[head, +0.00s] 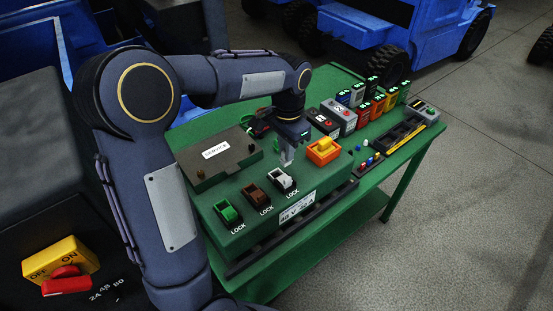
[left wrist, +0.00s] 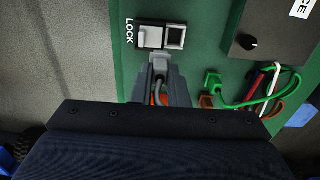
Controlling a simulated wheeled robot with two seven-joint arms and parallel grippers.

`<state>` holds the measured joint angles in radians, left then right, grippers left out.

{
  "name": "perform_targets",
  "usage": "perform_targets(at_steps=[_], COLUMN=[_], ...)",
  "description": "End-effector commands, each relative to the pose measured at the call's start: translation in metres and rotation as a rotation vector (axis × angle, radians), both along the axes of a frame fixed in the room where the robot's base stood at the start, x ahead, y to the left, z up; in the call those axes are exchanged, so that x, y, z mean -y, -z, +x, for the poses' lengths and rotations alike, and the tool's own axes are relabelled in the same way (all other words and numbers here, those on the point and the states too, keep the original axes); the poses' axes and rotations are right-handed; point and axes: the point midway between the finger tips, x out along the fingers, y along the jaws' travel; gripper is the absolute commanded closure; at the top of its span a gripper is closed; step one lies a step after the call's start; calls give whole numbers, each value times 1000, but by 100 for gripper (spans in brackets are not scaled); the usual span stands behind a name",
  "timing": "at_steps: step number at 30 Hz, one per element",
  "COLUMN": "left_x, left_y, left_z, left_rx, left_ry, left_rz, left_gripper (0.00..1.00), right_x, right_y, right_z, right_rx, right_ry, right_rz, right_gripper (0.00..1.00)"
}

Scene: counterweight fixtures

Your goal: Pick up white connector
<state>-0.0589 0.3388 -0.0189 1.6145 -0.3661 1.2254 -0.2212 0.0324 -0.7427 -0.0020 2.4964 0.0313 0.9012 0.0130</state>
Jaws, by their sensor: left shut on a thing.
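My left gripper (head: 287,150) hangs over the green fixture box (head: 237,232), just behind the white socket (head: 282,181). In the left wrist view the fingers (left wrist: 159,68) are shut on the white connector (left wrist: 158,62), which looks pale grey with a grey cable. The white socket (left wrist: 160,37), marked LOCK, lies just beyond it in that view. Whether connector and socket touch is unclear. In the head view the fingers mostly hide the connector. My right gripper is in neither view.
Brown (head: 255,195) and green (head: 228,212) sockets stand left of the white one. An orange block (head: 323,151) sits at right. Green, red and white cables (left wrist: 262,90) lie close to the gripper. Batteries and small parts fill the bench's far end.

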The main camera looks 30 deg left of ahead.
Motion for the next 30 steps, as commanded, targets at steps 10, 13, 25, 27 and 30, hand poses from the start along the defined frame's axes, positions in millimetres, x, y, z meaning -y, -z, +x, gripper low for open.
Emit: perform_targets(at_steps=[10,13,25,27,30], left_x=[76,90,111,111,111], left_y=[-50,-57,-67,-67,-67], left_z=[15,18,21,22,21], left_rx=[2,1,-1,-1,-1], left_ry=[4,2,-1,-1,-1], left_rz=[-1,0,0,0,0], left_gripper=[94,94,94,94,94], right_x=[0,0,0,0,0], right_y=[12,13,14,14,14], right_z=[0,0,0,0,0], right_rx=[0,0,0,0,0], right_ry=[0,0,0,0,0], right_rz=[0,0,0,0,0], right_gripper=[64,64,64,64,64])
